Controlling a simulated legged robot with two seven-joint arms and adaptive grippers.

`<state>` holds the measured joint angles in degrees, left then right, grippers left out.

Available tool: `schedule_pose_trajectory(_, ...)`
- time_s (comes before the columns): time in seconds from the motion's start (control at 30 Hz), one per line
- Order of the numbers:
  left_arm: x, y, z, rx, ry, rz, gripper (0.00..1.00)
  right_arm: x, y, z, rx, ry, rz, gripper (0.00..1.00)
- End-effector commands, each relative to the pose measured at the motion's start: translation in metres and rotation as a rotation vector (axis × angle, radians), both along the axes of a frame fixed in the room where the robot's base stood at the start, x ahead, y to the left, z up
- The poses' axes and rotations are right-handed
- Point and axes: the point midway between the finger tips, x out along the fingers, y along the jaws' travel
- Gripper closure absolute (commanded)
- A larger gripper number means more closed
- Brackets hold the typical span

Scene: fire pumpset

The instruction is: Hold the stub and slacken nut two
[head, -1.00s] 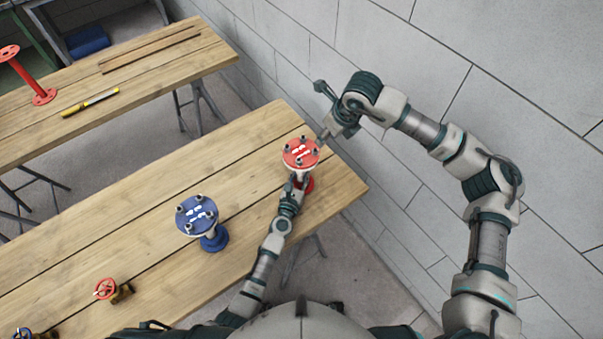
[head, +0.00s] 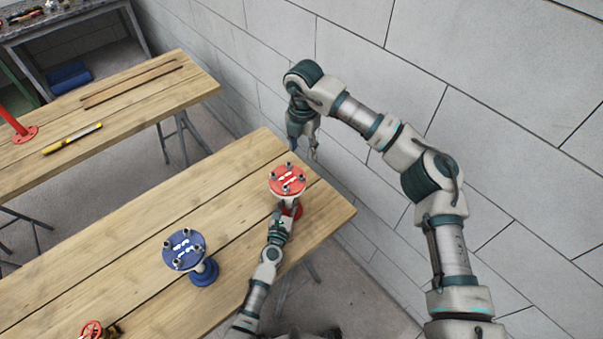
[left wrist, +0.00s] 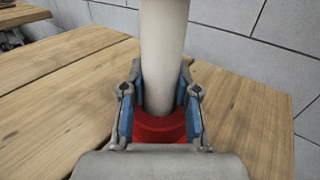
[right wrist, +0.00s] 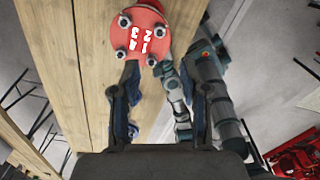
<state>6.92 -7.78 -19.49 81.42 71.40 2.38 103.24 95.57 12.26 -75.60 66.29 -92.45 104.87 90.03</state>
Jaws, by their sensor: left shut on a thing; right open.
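The red stub stands upright near the right end of the near bench. Its round red top flange (head: 287,179) carries several dark bolts with nuts and white numbers, also clear in the right wrist view (right wrist: 145,40). The nut nearest the "2" (right wrist: 160,31) is at the flange's right side there. My left gripper (head: 279,213) is shut around the pale pipe (left wrist: 163,60), just above the red base (left wrist: 160,128). My right gripper (head: 303,152) is open and empty, pointing down behind and right of the flange, apart from it. Its spread fingers (right wrist: 167,85) show below the flange in its wrist view.
A blue stub (head: 185,250) stands to the left on the bench (head: 130,270), with a red handwheel valve (head: 92,330) farther left. A block wall (head: 490,150) rises close behind the right arm. A second bench holds a yellow tool (head: 72,138).

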Motion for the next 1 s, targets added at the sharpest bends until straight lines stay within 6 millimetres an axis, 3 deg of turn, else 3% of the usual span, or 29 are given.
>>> schedule_pose_trajectory(0.17, 0.0, 0.001, 0.0, 0.001, 0.0, 0.002, 1.0, 0.0, 0.001, -0.011, -0.009, 0.014, -0.057, 0.55)
schedule_pose_trajectory(0.6, 0.0, 0.001, 0.0, 0.001, 0.0, 0.001, 1.0, 0.0, 0.001, -0.097, -0.008, 0.012, -0.055, 0.55)
schedule_pose_trajectory(0.8, 0.0, 0.0, 0.0, 0.0, 0.0, 0.001, 1.0, 0.0, 0.001, -0.116, -0.007, 0.01, -0.055, 0.55)
schedule_pose_trajectory(1.0, 0.0, 0.0, 0.0, 0.0, 0.0, 0.001, 1.0, 0.0, 0.001, -0.119, -0.008, 0.009, -0.055, 0.55)
